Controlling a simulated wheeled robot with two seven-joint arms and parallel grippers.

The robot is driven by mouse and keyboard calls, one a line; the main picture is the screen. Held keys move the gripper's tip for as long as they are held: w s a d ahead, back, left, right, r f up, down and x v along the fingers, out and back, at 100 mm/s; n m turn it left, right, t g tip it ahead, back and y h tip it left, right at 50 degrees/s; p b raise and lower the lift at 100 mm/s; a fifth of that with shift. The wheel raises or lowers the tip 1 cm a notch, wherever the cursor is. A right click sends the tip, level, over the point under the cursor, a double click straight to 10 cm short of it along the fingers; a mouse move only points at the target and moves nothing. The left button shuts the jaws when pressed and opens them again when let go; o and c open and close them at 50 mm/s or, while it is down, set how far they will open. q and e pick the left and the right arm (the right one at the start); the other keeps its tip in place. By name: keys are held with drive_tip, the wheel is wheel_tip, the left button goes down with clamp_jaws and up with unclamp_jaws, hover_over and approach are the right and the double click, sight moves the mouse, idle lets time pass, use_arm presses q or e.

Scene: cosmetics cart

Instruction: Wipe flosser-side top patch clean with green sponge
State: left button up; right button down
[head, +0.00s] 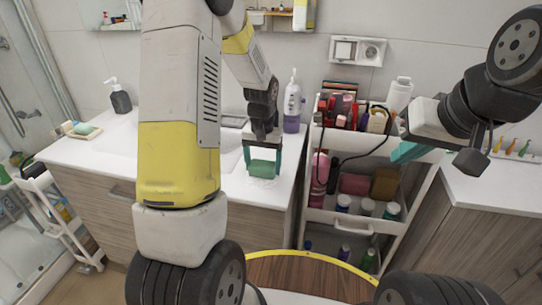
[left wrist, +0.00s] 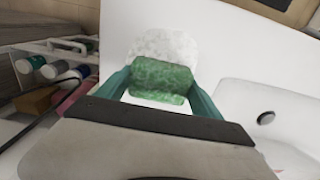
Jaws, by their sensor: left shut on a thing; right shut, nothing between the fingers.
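My left gripper (head: 263,158) is shut on the green sponge (head: 262,168), low over the white washbasin counter at the right end of the basin. The left wrist view shows the sponge (left wrist: 162,80) between its teal fingers. A pale grey, speckled patch (left wrist: 165,45) lies on the white surface just beyond the sponge, which hides its near part. I cannot tell whether the sponge touches the surface. My right gripper (head: 408,152) is shut and empty, beside the cart's upper right edge.
A white cart (head: 325,216) with bottles and a cable stands right of the counter. A lilac-and-white bottle (head: 292,105) stands behind the sponge. A dark soap dispenser (head: 120,98) and soap dish (head: 83,130) are at the left. The basin (left wrist: 255,115) lies beside the sponge.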

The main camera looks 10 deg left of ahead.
sight(259, 185)
use_arm(q)
drive_tip(key=shift+w+f, duration=0.15)
drive_tip(key=shift+w, duration=1.5)
drive_tip(key=shift+s, duration=1.95)
drive_tip(key=shift+s+a, duration=0.1)
drive_tip(key=shift+s, duration=2.3)
drive_tip(key=shift+w, duration=4.35)
drive_tip(key=shift+s, duration=4.35)
wheel_tip(259, 185, up, 7)
